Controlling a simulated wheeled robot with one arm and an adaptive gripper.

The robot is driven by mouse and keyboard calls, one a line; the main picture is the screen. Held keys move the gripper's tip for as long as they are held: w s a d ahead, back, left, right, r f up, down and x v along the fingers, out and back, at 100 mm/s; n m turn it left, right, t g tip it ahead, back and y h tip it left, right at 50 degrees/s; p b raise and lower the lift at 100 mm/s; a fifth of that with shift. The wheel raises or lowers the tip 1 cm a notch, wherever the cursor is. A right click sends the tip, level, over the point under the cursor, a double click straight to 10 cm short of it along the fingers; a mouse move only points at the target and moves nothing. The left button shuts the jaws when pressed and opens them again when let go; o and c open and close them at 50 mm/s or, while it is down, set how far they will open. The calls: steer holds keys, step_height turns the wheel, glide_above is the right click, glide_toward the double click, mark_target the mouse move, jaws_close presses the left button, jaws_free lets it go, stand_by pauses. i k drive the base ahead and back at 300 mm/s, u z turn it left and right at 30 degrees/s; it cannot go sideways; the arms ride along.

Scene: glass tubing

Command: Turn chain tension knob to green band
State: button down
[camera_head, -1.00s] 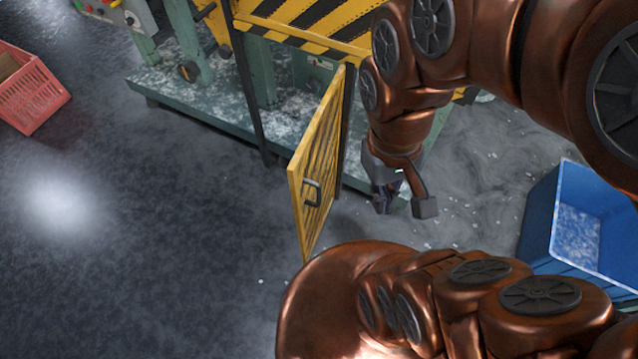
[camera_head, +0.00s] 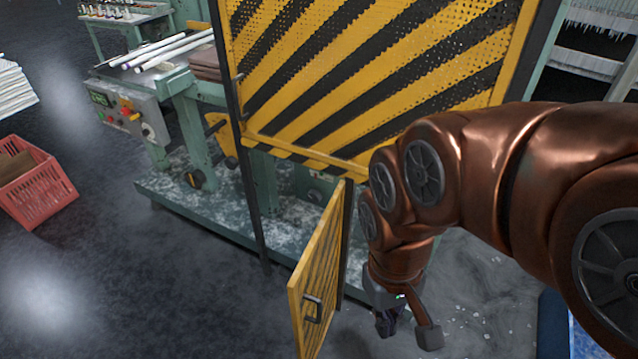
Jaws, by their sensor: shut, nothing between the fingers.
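My gripper (camera_head: 386,322) hangs low at the end of my copper-coloured arm, pointing down, shut and empty. It is to the right of an open yellow-and-black access door (camera_head: 318,270) with a dark handle. The door stands swung out below the striped perforated guard (camera_head: 360,75) of the green machine (camera_head: 205,140). I cannot make out the chain tension knob or a green band; the area behind the door and my arm is partly hidden. A control panel (camera_head: 128,112) with red and yellow buttons and a pale dial sits on the machine's left side.
A red crate (camera_head: 38,190) stands on the floor at left. White tubes (camera_head: 165,50) lie on the machine's top. A blue bin (camera_head: 590,345) is partly seen at the lower right. The floor left of the door is clear.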

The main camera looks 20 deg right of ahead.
mark_target(314, 197)
steer(key=u, duration=0.4)
steer(key=k, duration=0.5)
steer(key=u, duration=1.7)
steer(key=i, duration=0.8)
steer(key=z, duration=0.55)
steer(key=i, duration=0.6)
steer(key=z, duration=0.75)
